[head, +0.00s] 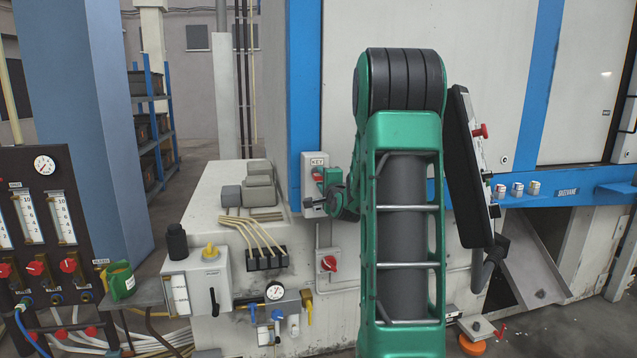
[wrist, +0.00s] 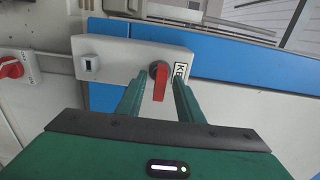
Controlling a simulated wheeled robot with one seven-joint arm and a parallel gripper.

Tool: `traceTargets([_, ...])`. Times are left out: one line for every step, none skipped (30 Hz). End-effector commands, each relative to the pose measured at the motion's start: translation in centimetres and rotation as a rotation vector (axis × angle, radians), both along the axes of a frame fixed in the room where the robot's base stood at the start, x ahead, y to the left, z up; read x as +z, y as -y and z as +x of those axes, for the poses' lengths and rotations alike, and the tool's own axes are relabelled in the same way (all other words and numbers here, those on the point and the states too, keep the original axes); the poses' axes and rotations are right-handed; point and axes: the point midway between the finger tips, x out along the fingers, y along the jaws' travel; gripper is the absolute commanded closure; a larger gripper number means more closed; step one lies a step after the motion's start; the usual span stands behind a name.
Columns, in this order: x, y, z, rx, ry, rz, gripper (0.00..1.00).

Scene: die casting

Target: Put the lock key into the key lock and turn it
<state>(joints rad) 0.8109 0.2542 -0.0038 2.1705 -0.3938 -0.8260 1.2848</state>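The key lock box is a pale panel marked KEY (head: 307,205) on the blue machine post; in the wrist view the box (wrist: 116,51) lies across the top. The red lock key (wrist: 160,84) sits at a round dark lock (wrist: 153,69) on the box, its handle pointing down in that view. In the head view it is a small red patch (head: 319,177), partly covered by my gripper (head: 327,180). In the wrist view my gripper (wrist: 160,80) has one finger on each side of the key, with visible gaps. Whether the key is fully seated is unclear.
A dark control panel (head: 468,165) hangs right of my arm. The grey cabinet (head: 205,205) stands left.

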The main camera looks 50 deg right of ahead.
Motion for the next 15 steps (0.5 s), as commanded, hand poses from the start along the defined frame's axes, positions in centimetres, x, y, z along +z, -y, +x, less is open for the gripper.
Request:
traceTargets([0.0,-0.1,-0.3,-0.001,0.0,0.0,0.67])
traceTargets([0.0,-0.3,-0.5,-0.001,0.0,0.0,0.67])
traceTargets([0.0,-0.5,-0.9,-0.001,0.0,0.0,0.67])
traceTargets([0.1,-0.7,-1.2,-0.001,0.0,0.0,0.67])
traceTargets([0.1,-0.9,-1.6,-0.002,0.0,0.0,0.67])
traceTargets([0.0,-1.3,-2.2,-0.002,0.0,0.001,0.67])
traceTargets([0.1,-1.6,-2.7,-0.002,0.0,0.0,0.67])
traceTargets([0.1,-1.9,-3.2,-0.003,0.0,0.0,0.67])
traceTargets([0.1,-2.3,-3.8,-0.002,0.001,0.0,0.67])
traceTargets([0.0,-2.7,-4.3,-0.002,0.0,0.0,0.67])
traceTargets([0.1,-3.0,-4.8,-0.003,0.001,0.0,0.67])
traceTargets([0.0,-3.4,-5.4,-0.003,0.0,0.0,0.67])
traceTargets([0.0,-3.6,-5.8,-0.003,0.0,0.0,0.67])
traceTargets([0.0,-3.9,-6.3,-0.002,0.001,0.001,0.67])
traceTargets([0.0,-4.3,-6.8,-0.002,0.0,0.0,0.67])
